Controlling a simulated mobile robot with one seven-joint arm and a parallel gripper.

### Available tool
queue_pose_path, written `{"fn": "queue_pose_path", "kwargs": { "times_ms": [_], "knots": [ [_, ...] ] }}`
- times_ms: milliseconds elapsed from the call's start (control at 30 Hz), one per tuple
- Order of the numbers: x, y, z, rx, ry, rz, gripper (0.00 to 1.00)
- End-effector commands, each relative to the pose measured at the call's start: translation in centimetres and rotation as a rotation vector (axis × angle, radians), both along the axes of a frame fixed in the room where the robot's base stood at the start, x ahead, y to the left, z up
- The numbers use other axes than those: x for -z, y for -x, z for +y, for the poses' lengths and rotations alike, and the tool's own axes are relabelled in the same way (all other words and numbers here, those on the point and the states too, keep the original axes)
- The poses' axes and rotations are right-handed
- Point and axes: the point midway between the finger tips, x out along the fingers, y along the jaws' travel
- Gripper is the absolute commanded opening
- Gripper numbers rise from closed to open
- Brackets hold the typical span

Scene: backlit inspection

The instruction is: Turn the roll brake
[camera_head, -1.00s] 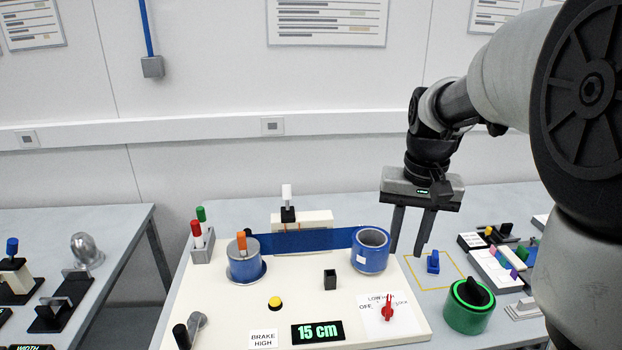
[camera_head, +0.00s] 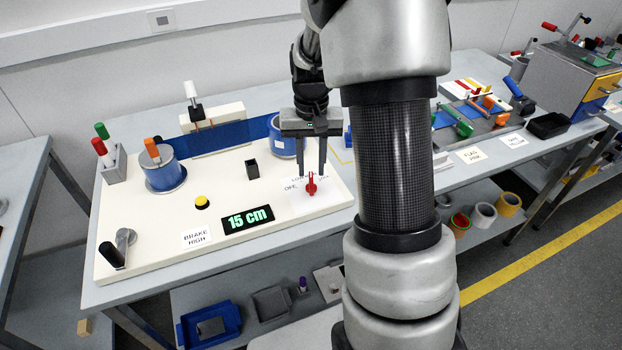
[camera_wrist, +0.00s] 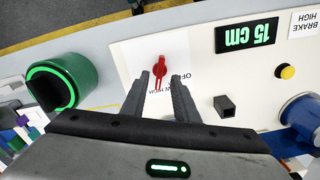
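The roll brake is a red knob (camera_head: 311,184) on a white dial label with OFF and other positions, at the right end of the cream panel (camera_head: 225,215). In the wrist view the red knob (camera_wrist: 160,70) appears just beyond and between my two fingertips. My gripper (camera_head: 312,171) is open and points down at the knob, with a finger to each side. Its fingers (camera_wrist: 160,82) are apart and hold nothing. Whether they touch the knob cannot be told. A card (camera_head: 197,236) reads BRAKE HIGH.
A green display (camera_head: 247,219) reads 15 cm beside a yellow button (camera_head: 201,202). A blue roll (camera_head: 163,172) stands at the left, with blue film leading to a second roll (camera_head: 281,137). A small black post (camera_head: 251,168) stands mid-panel. A green-rimmed cylinder (camera_wrist: 58,85) stands beside the panel.

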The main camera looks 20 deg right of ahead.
Motion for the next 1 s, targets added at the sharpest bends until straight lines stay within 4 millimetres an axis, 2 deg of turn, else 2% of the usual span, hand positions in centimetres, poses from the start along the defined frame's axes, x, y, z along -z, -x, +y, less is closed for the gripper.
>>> {"fn": "queue_pose_path", "kwargs": {
  "times_ms": [33, 100, 300, 667, 833, 1000],
  "knots": [
    [1.2, 0.1, 0.0, 0.0, 0.0, 0.004, 0.27],
    [2.2, 0.1, 0.0, 0.0, -0.001, 0.002, 0.27],
    [4.3, 0.0, 0.0, -0.001, 0.0, 0.0, 0.27],
    [4.7, 0.0, 0.0, -0.001, 0.0, -0.001, 0.27],
    [4.7, 0.0, 0.0, -0.001, 0.0, -0.001, 0.0],
    [4.6, 0.0, 0.0, 0.001, 0.0, -0.001, 0.0]
  ]
}}
